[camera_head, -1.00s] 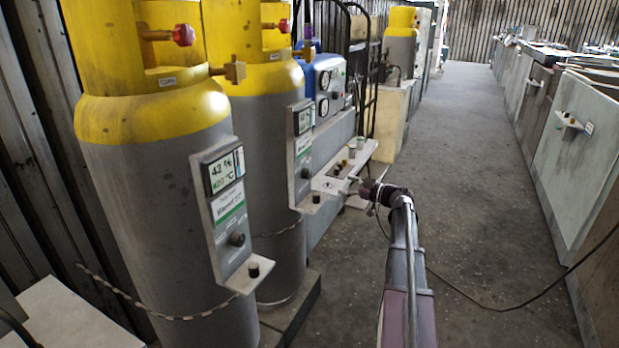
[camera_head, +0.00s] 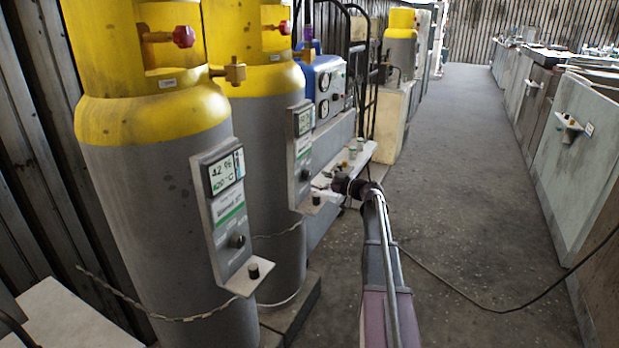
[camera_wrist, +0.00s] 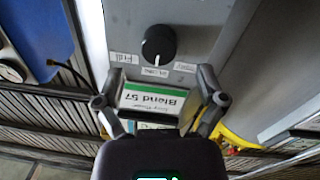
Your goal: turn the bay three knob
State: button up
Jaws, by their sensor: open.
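In the wrist view, a round black knob (camera_wrist: 159,45) sits on a grey panel with small white labels around it. A white and green label reading "Blend 57" (camera_wrist: 153,103) appears upside down below it. My gripper (camera_wrist: 160,74) is open, its fingers left and right of the label, with the knob above the fingertips and apart from them. In the head view, my gripper (camera_head: 322,189) is at the second cylinder's panel, close to its black knob (camera_head: 305,174). A nearer panel carries another knob (camera_head: 237,240). I cannot read any bay number.
The near grey and yellow cylinder (camera_head: 160,200) stands left of my arm, with a small shelf (camera_head: 247,277) jutting from its panel. A blue unit with gauges (camera_head: 325,85) stands behind. The aisle floor (camera_head: 470,200) to the right is clear except for a cable.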

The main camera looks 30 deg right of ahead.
aim_at(309, 176)
jog(key=shift+x, duration=2.05)
jog(key=c, duration=1.2)
